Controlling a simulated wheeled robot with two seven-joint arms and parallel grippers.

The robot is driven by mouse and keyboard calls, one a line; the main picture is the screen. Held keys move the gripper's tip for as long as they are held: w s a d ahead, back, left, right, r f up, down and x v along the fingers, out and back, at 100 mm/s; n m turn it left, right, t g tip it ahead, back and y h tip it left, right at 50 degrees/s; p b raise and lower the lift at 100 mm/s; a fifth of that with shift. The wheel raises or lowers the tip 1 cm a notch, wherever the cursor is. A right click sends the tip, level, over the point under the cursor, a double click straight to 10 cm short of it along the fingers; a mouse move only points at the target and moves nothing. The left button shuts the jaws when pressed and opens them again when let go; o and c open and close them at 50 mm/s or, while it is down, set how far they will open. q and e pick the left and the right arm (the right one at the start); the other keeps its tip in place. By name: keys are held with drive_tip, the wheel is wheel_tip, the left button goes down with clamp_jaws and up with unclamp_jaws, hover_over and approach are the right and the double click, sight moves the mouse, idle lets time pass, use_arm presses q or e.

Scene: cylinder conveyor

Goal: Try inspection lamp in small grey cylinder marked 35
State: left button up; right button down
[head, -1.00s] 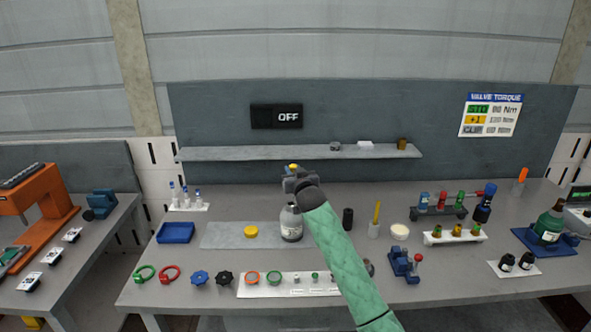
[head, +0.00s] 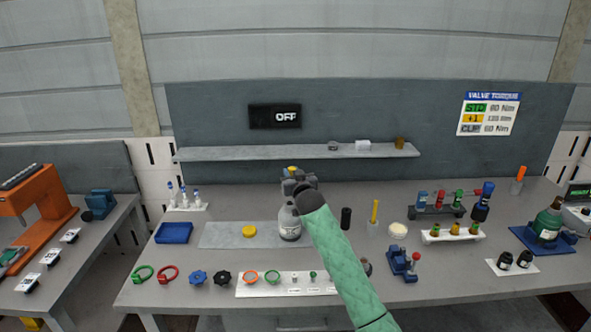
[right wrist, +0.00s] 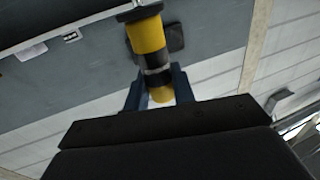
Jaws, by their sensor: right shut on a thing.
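My right gripper (head: 292,184) is in the upper middle of the bench in the head view, shut on a yellow and black rod. The rod's yellow top (head: 292,169) shows above the fingers. In the right wrist view the yellow and black rod (right wrist: 147,38) sits between the blue-grey fingers (right wrist: 158,92); it looks like the inspection lamp. A small grey cylinder (head: 287,226) with a white label stands upright just below the gripper in the picture; its marking is too small to read. Whether the rod touches it is hidden. My left gripper is not in view.
A grey mat (head: 222,235) with a yellow disc (head: 249,231) lies left of the cylinder. A black cylinder (head: 346,218) and a cup with a yellow stick (head: 375,212) stand close on the right. A shelf (head: 230,154) runs behind. The dark screen (head: 287,117) reads OFF.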

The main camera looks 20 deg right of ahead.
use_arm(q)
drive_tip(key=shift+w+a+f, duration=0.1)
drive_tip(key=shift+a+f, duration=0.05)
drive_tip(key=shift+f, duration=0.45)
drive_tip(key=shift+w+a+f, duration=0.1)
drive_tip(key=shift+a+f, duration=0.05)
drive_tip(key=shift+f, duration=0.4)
use_arm(e)
drive_tip(key=shift+f, duration=1.05)
use_arm(q)
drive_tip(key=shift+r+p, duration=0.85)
drive_tip(key=shift+p, duration=0.25)
use_arm(e)
drive_tip(key=shift+w+a+r, duration=0.15)
drive_tip(key=shift+a+r, duration=0.05)
drive_tip(key=shift+r, duration=0.5)
drive_tip(key=shift+w+a+r, duration=0.1)
drive_tip(key=shift+a+r, duration=0.1)
drive_tip(key=shift+r, duration=0.5)
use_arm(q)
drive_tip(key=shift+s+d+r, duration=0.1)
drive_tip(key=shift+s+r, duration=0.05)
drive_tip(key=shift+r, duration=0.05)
use_arm(e)
drive_tip(key=shift+w+a, duration=0.15)
use_arm(q)
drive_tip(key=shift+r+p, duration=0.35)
drive_tip(key=shift+p, duration=0.2)
use_arm(e)
drive_tip(key=shift+r, duration=0.25)
